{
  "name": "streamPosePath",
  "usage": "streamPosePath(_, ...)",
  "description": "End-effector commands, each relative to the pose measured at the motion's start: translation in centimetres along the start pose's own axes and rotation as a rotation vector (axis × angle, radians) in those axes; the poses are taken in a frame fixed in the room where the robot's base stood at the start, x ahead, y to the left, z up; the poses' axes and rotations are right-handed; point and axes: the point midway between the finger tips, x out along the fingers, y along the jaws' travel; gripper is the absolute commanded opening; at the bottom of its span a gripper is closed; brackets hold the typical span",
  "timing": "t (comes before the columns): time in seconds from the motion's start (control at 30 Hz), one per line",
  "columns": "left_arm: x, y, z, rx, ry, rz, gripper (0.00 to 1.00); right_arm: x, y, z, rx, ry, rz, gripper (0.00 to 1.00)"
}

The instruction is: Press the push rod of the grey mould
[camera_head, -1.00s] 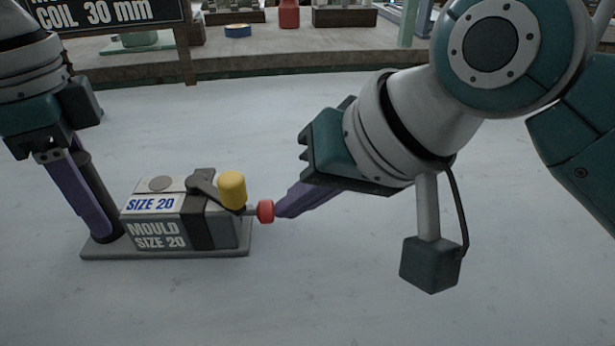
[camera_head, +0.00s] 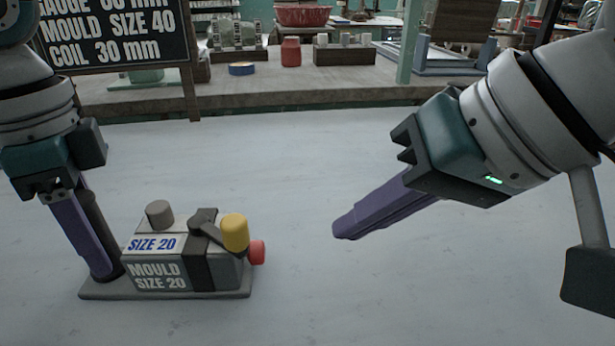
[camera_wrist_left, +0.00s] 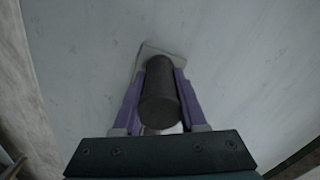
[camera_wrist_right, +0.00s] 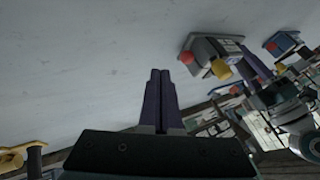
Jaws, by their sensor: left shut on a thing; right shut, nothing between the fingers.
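The grey mould (camera_head: 180,270), lettered MOULD SIZE 20, stands upright on its flat base plate (camera_head: 215,294). Its red-ended push rod (camera_head: 257,252) is at the right end, with the red knob close against the body. A short grey cylinder (camera_head: 159,214) stands up from the top. A lever with a yellow knob (camera_head: 235,232) lies across it. My left gripper (camera_head: 104,276) is shut on the dark post (camera_wrist_left: 160,95) at the plate's left end. My right gripper (camera_head: 345,230) is shut and empty, to the right of the red knob and clear of it.
A sign board (camera_head: 115,38) stands behind at the left. A bench (camera_head: 290,93) at the back holds a red jar (camera_head: 291,52), a blue ring (camera_head: 241,68) and boxes. The pale surface between the mould and my right gripper is clear.

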Motion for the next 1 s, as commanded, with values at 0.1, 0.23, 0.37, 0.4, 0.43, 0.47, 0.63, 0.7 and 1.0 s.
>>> streamPosePath(0.1, 0.0, 0.0, 0.0, 0.0, 0.001, 0.0, 0.0, -2.1, 0.1, -0.1, -0.002, 0.003, 0.003, 0.0)
streamPosePath(0.23, 0.0, 0.0, 0.0, 0.0, 0.001, 0.0, 0.0, -3.5, 0.1, -0.1, -0.001, 0.003, 0.002, 0.0)
streamPosePath(0.37, 0.0, 0.0, 0.0, -0.001, 0.001, 0.0, 0.0, -4.1, 0.0, 0.0, 0.001, 0.0, 0.002, 0.0)
streamPosePath(0.4, 0.0, 0.0, 0.0, -0.001, 0.001, 0.0, 0.0, -4.1, 0.0, 0.0, 0.001, 0.0, 0.002, 0.0)
streamPosePath(0.43, 0.0, 0.0, 0.0, -0.001, 0.0, 0.0, 0.0, -4.2, 0.0, 0.0, 0.001, 0.0, 0.002, 0.0)
streamPosePath(0.47, 0.0, 0.0, 0.0, -0.001, 0.0, 0.0, 0.0, -4.2, 0.0, 0.0, 0.001, 0.0, 0.002, 0.0)
streamPosePath(0.63, 0.0, 0.0, 0.0, -0.001, 0.0, 0.0, 0.0, -4.1, 0.0, 0.0, 0.001, 0.0, 0.002, 0.0)
streamPosePath(0.7, 0.0, 0.0, 0.0, -0.001, 0.0, 0.0, 0.0, -4.1, 0.0, 0.0, 0.001, 0.0, 0.002, 0.0)
streamPosePath(1.0, 0.0, 0.0, 0.1, -0.001, -0.001, 0.0, 0.72, -4.1, 0.0, 0.0, 0.001, 0.0, 0.002, 0.0)
